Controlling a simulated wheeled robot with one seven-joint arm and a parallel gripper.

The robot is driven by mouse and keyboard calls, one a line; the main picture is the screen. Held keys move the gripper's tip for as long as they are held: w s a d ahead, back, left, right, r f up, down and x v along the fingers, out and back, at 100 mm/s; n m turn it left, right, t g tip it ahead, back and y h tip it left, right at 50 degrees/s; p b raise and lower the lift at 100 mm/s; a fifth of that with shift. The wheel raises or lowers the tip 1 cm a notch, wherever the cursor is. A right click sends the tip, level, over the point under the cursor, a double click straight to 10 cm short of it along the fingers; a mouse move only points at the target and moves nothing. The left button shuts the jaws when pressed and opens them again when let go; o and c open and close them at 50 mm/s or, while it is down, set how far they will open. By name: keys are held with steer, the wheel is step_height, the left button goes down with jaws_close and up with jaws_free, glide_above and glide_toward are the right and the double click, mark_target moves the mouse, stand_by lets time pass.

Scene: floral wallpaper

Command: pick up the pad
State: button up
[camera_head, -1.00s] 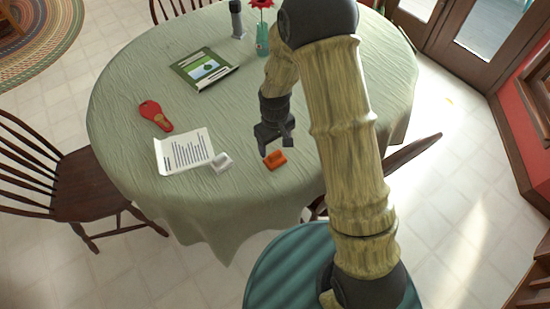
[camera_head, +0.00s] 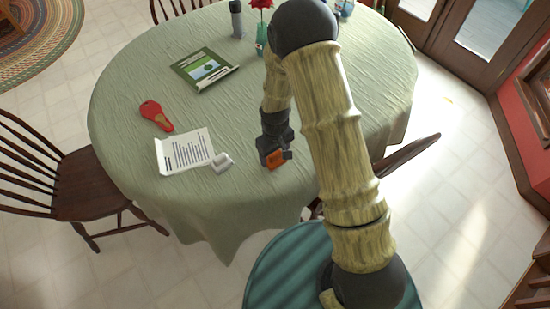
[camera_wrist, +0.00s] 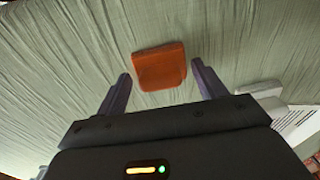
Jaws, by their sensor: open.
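A small orange block, which looks like the pad (camera_head: 275,161), lies on the green tablecloth near the table's front edge. In the wrist view the pad (camera_wrist: 161,68) is a rounded orange rectangle, lying flat between and slightly beyond the fingers. My gripper (camera_head: 274,156) is low over it, partly hiding it in the head view. In the wrist view my gripper (camera_wrist: 162,72) is open and empty, one finger on each side of the pad with a gap at both sides. I cannot tell how high the fingertips are above the cloth.
A white object (camera_head: 222,162) and a printed sheet (camera_head: 186,152) lie left of the pad. A red object (camera_head: 156,115), a green booklet (camera_head: 205,69), a grey cylinder (camera_head: 237,20) and a flower vase (camera_head: 261,40) are farther off. The cloth around the pad is clear.

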steer(key=c, duration=1.2)
steer(key=shift+o, duration=0.2)
step_height(320, 180, up, 10)
steer(key=shift+r+b, duration=0.1)
steer(key=shift+b, duration=0.2)
steer(key=o, duration=0.4)
steer(key=shift+c, duration=1)
steer(key=shift+w, duration=0.1)
